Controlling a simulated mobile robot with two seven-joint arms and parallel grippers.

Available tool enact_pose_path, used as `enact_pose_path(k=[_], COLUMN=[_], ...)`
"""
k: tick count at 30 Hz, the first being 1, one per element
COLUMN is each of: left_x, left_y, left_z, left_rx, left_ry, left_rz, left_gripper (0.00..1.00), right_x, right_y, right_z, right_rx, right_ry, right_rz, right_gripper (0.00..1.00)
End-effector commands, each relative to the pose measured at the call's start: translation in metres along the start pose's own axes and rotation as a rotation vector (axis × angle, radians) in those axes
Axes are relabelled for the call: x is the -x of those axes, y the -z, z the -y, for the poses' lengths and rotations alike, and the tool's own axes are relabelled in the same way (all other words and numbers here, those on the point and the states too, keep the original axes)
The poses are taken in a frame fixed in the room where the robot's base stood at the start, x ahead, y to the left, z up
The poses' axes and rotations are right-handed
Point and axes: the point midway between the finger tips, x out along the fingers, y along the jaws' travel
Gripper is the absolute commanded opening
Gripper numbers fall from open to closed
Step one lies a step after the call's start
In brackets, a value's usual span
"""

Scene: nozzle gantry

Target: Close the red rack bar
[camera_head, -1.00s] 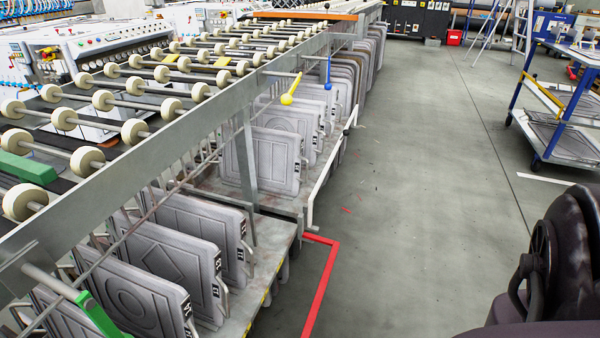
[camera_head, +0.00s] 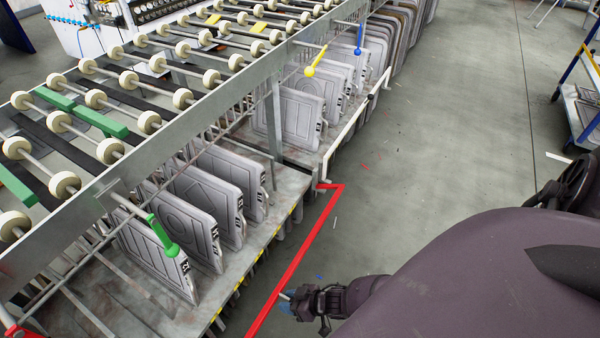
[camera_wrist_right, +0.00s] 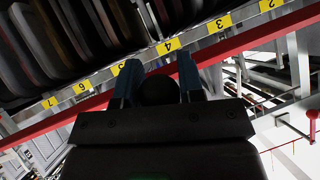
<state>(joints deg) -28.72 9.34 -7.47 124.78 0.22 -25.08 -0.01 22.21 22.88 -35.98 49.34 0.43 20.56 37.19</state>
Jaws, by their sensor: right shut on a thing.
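The red rack bar (camera_head: 300,254) runs low along the aisle side of the rack, and its far end bends in toward the rack. It also crosses the right wrist view at a slant (camera_wrist_right: 238,46), below the yellow number labels. My right gripper (camera_head: 287,296) reaches the bar from the aisle side. In the right wrist view its two blue fingers (camera_wrist_right: 157,64) lie across the bar and are shut on it. The exact contact is partly hidden by the fingers. My left gripper is not in view.
Grey panels (camera_head: 208,190) stand in the rack under a roller table (camera_head: 130,125). A white bar (camera_head: 355,125) lines the farther rack section. Green (camera_head: 163,236) and yellow (camera_head: 314,62) handles stick out. A blue trolley (camera_head: 585,100) stands far right.

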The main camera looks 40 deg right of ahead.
Motion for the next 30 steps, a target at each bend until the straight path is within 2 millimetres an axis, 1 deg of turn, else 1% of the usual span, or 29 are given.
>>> enact_pose_path(k=[1, 5, 8, 15, 19, 24, 30], left_x=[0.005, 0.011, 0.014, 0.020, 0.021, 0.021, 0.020], left_y=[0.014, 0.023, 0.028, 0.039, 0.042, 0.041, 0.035], left_z=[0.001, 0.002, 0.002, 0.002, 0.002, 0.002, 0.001], left_rx=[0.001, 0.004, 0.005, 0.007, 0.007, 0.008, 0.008], left_ry=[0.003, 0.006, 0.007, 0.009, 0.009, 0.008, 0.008], left_rz=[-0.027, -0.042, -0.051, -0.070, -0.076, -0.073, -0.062], left_gripper=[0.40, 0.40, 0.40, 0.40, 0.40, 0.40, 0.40], right_x=[0.003, 0.005, 0.006, 0.004, -0.001, -0.010, -0.019], right_y=[0.018, 0.028, 0.035, 0.067, 0.085, 0.107, 0.121], right_z=[0.000, 0.003, 0.006, 0.011, 0.014, 0.017, 0.018], right_rx=[0.005, -0.014, -0.020, -0.020, -0.022, -0.022, -0.024], right_ry=[-0.004, -0.020, -0.020, -0.017, -0.016, -0.014, -0.015], right_rz=[0.019, 0.107, 0.105, 0.102, 0.101, 0.102, 0.105], right_gripper=[0.00, 0.00, 0.00, 0.00, 0.00, 0.00, 0.00])
